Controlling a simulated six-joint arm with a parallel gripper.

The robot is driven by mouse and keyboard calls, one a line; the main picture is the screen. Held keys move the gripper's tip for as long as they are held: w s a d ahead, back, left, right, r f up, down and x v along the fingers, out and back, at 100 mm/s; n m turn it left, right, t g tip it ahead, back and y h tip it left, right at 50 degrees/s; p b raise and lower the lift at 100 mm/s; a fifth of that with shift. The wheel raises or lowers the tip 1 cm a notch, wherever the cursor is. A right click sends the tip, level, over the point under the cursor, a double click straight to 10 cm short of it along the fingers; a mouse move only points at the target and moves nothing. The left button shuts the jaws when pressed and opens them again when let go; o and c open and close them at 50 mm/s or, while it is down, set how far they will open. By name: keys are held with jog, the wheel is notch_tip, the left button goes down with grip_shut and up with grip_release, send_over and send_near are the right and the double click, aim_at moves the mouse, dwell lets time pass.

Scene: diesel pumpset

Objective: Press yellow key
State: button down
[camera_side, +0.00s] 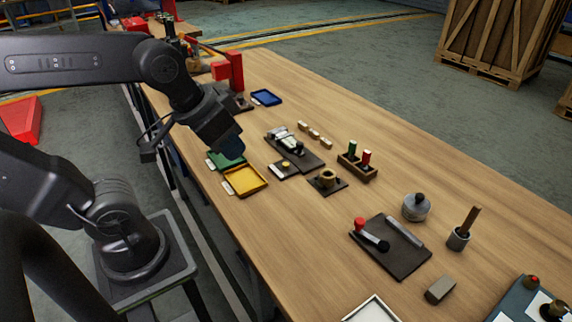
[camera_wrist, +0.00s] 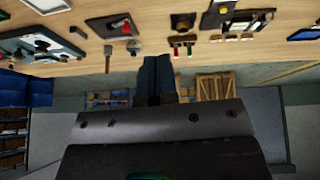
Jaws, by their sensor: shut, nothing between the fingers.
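The yellow key (camera_side: 286,164) is a small round yellow button on a dark square base with a white label, in the middle of the bench in the side view. My gripper (camera_side: 232,150) hangs above the bench, left of the key in the side view, over the green tray and apart from the key. Its dark blue fingers (camera_wrist: 155,72) are together and hold nothing.
A yellow tray (camera_side: 245,181) and a green tray (camera_side: 226,161) lie near my gripper. A brass ring on a plate (camera_side: 327,180), a dark device (camera_side: 294,147) and a peg rack (camera_side: 357,168) surround the key.

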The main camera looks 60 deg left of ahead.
jog(key=w+n+h, duration=0.3)
jog(key=w+n, duration=0.1)
jog(key=w, duration=0.2)
jog(key=n+t, duration=0.3)
jog(key=n, duration=1.5)
send_over(285, 165)
notch_tip(285, 165, down, 11)
jog(key=shift+w, duration=0.1)
jog(key=shift+f, duration=4.4)
jog(key=shift+f, duration=0.1)
jog(key=shift+f, duration=0.3)
